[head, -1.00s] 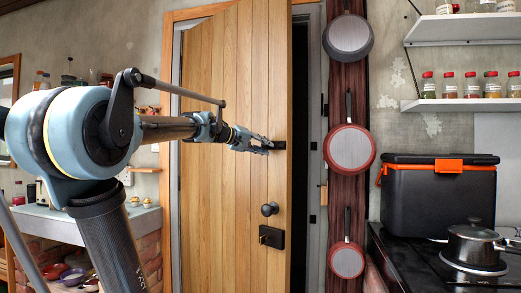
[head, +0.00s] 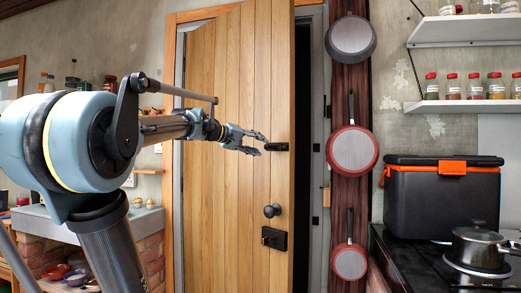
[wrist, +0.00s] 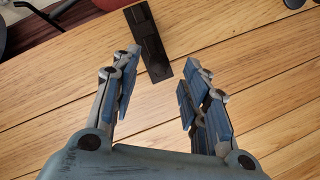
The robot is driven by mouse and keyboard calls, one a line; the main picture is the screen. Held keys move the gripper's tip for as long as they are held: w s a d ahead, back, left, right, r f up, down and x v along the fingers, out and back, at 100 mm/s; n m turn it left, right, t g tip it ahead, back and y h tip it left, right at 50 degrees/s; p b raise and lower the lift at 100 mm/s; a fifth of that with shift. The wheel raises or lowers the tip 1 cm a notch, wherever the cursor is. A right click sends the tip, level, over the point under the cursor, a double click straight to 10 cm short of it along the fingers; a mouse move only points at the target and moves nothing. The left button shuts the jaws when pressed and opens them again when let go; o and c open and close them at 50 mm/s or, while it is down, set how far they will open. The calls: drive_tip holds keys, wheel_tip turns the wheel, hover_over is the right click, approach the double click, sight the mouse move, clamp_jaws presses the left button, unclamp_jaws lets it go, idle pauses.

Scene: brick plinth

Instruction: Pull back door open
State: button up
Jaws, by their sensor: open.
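The wooden plank door (head: 235,110) stands ajar, with a dark gap along its right edge. A round dark knob (head: 272,211) sits on it above a black lock box (head: 273,238). Higher up is a small black latch piece (head: 276,146), near the door's right edge. My gripper (head: 263,143) is open just left of this latch piece in the head view. In the wrist view my gripper (wrist: 158,85) has its fingers spread and empty, with the black latch piece (wrist: 148,40) just beyond and between the fingertips.
Several pans (head: 351,151) hang on a dark red post right of the door. A black cooler (head: 441,200) and a pot (head: 475,247) stand on the right counter. A brick plinth with a grey top (head: 40,222) is at the left.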

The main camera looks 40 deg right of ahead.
drive_tip(key=v, duration=0.7)
drive_tip(key=shift+a, duration=0.25)
drive_tip(key=shift+w+r, duration=0.1)
